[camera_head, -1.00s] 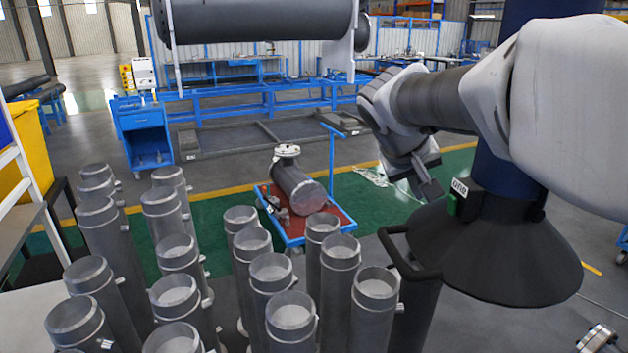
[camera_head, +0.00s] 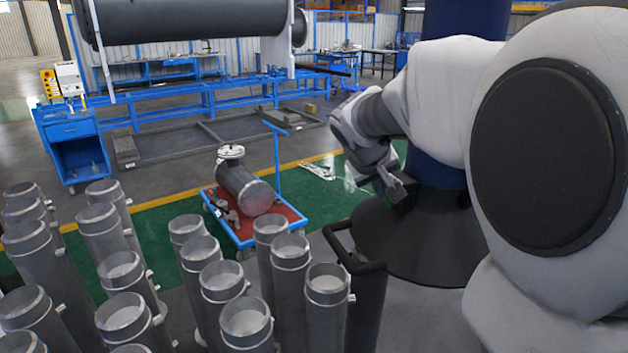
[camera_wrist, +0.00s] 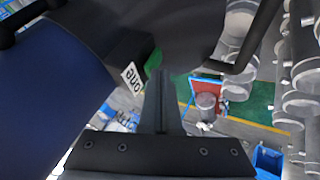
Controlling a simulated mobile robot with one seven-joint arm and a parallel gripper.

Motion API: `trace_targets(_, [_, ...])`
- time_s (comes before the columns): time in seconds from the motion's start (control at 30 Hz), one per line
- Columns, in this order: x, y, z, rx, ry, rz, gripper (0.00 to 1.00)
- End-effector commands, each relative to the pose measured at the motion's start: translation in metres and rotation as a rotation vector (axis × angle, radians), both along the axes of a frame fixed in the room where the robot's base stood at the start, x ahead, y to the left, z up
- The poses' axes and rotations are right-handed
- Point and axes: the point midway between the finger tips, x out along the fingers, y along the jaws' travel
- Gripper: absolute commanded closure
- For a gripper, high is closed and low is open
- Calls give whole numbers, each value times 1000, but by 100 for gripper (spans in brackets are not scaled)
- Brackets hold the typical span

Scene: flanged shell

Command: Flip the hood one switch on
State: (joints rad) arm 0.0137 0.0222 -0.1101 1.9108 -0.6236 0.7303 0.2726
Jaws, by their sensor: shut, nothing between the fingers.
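The black cone-shaped hood (camera_head: 430,240) hangs under a dark blue duct at the right of the head view. In the wrist view, the hood (camera_wrist: 195,30) fills the upper part. A white label reading "one" (camera_wrist: 132,78) sits on a dark box on its side. A green switch part (camera_wrist: 153,62) shows beside the label. My gripper (camera_wrist: 164,78) is shut and empty, with its fingertips just below the green part; I cannot tell whether they touch. In the head view, my gripper (camera_head: 398,192) is at the hood's upper left, hiding the label.
A black bar handle (camera_head: 355,255) juts from the hood's left rim. Several upright grey pipes (camera_head: 325,310) stand to the left and below. A red-topped blue trolley (camera_head: 225,225) with a flanged shell (camera_head: 243,188) stands on the green floor strip behind.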

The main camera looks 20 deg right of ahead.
Motion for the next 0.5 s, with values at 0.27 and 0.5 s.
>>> trace_targets(0.27, [0, -6, 2, 0, 1, -3, 100])
trace_targets(0.5, [0, -6, 10, -1, 0, -3, 100])
